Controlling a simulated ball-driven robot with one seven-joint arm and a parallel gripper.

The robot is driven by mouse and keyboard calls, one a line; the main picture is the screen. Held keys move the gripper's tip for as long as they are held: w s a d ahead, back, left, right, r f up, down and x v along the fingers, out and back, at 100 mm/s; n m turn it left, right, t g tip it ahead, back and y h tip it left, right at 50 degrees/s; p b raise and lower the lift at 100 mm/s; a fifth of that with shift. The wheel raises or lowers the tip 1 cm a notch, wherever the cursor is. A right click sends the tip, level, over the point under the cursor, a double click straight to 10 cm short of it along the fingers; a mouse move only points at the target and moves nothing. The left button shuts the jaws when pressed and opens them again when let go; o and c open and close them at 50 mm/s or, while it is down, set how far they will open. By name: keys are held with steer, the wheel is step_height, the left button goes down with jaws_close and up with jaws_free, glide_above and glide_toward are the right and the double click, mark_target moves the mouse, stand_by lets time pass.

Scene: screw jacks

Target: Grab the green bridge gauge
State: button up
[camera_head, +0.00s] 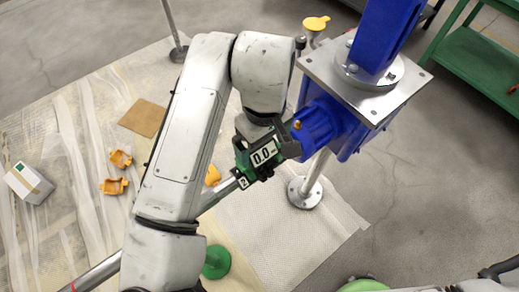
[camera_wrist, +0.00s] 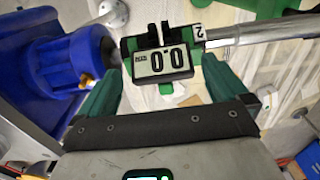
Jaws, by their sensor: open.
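The green bridge gauge (camera_head: 262,156) has a white display reading 0.0 and sits at a grey shaft beside the blue jack housing. In the wrist view the gauge (camera_wrist: 163,62) is at the upper middle, its display facing the camera. My gripper (camera_head: 266,148) is right over the gauge in the head view, and its body covers part of it. In the wrist view my gripper (camera_wrist: 168,92) is open, with a green finger on each side below the gauge. I cannot tell whether the fingers touch it.
The blue screw jack (camera_head: 335,125) with its steel plate (camera_head: 322,68) stands close on the right. A grey shaft (camera_wrist: 250,33) marked 2 runs from the gauge. Orange parts (camera_head: 115,187), a white box (camera_head: 28,183) and a brown sheet (camera_head: 143,118) lie on the floor at left.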

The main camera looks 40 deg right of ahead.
mark_target(262, 148)
steer(key=shift+w+f, duration=0.1)
steer(key=shift+f, duration=1.5)
steer(key=c, duration=1.3)
